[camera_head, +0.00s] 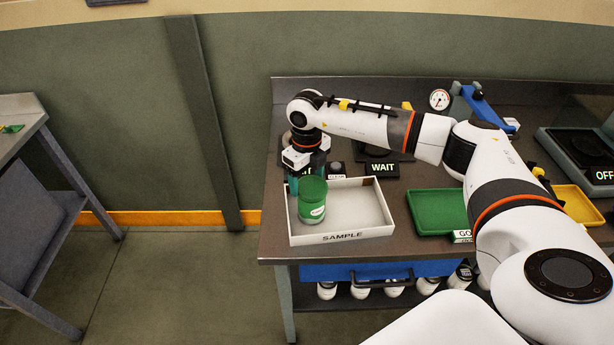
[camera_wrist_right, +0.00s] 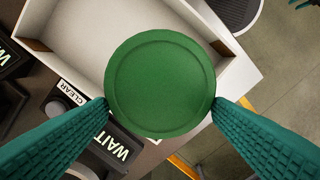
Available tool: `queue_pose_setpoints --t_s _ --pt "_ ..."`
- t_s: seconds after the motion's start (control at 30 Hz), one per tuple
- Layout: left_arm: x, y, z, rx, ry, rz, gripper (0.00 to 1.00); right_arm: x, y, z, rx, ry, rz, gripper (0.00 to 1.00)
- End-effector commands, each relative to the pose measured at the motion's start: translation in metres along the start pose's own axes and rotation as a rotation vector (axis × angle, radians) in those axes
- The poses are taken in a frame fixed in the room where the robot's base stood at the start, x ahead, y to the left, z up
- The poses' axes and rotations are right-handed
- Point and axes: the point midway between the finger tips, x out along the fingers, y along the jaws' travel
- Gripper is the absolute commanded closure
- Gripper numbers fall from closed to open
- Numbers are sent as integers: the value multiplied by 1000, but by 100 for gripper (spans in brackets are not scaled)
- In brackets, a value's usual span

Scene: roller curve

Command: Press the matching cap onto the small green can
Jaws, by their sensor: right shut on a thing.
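A green can (camera_head: 312,202) with a white label shows at the left end of the white SAMPLE tray (camera_head: 342,238). I cannot tell whether it touches the tray floor. My right gripper (camera_head: 306,178) reaches down from above, its teal fingers partly hidden by the can. In the right wrist view a round green face with a raised rim (camera_wrist_right: 160,82) lies between the two fingertips, and the gripper is shut on it. I cannot tell whether this face is a cap or the can's own top. No separate cap is clearly visible. My left gripper is not in view.
A green tray (camera_head: 436,212) and a yellow tray (camera_head: 578,206) lie to the right. A WAIT sign (camera_head: 382,170) stands behind the SAMPLE tray, and a dial gauge (camera_head: 439,99) at the back. The SAMPLE tray's right part is empty. My right arm spans above the bench.

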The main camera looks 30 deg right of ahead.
Motion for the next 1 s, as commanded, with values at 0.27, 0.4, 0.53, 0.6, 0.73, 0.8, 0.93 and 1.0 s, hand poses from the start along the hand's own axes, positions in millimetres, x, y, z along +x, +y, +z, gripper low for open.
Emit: queue_pose_setpoints --t_s 0.27,0.4,0.53,0.6,0.73,0.8,0.93,1.0 --pt "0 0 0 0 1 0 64 1 0 1 0 -3 0 8" --pt "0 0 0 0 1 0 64 1 0 1 0 -2 0 0" --pt "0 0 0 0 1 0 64 1 0 0 0 -2 0 0" --pt "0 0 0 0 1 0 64 1 0 0 0 -2 0 0" --pt "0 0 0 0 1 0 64 0 0 0 0 -2 0 0" --pt "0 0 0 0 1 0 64 0 0 0 0 -2 0 0" --pt "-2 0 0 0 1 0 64 -3 0 0 0 -1 0 0" --pt "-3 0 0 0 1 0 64 -5 0 0 0 -1 0 0"
